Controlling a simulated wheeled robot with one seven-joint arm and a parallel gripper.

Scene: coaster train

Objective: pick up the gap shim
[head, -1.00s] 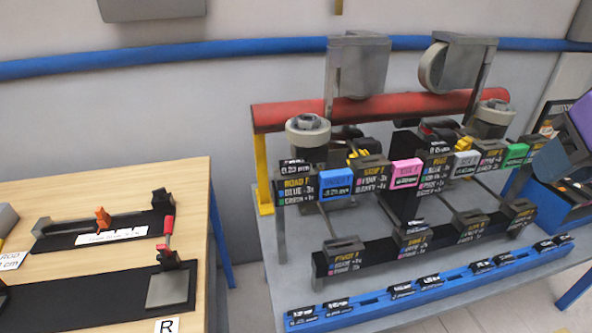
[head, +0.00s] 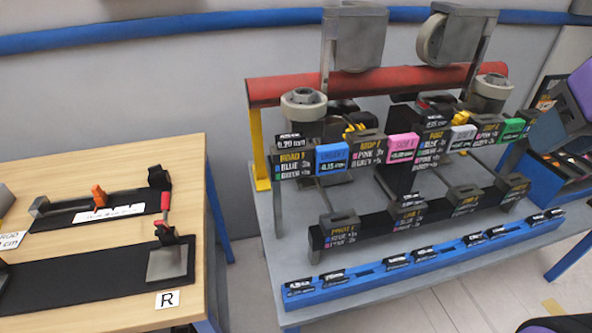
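I cannot tell for sure which piece is the gap shim. Small labelled blocks sit along the upper row of the stand: a blue block (head: 332,157), a pink block (head: 402,147), a pale grey block (head: 462,137) and a green block (head: 513,129). Some carry text that seems to give sizes in mm. Small black tags (head: 300,286) with white print stand in the slots of a long blue rack (head: 350,287) at the table's front.
The grey table (head: 290,240) bears a stand with a red bar (head: 380,82) and grey rollers. A wooden table (head: 120,170) at left holds two black fixtures. A gap of floor separates the tables. A blue bin (head: 555,185) and a purple item (head: 580,90) are at right.

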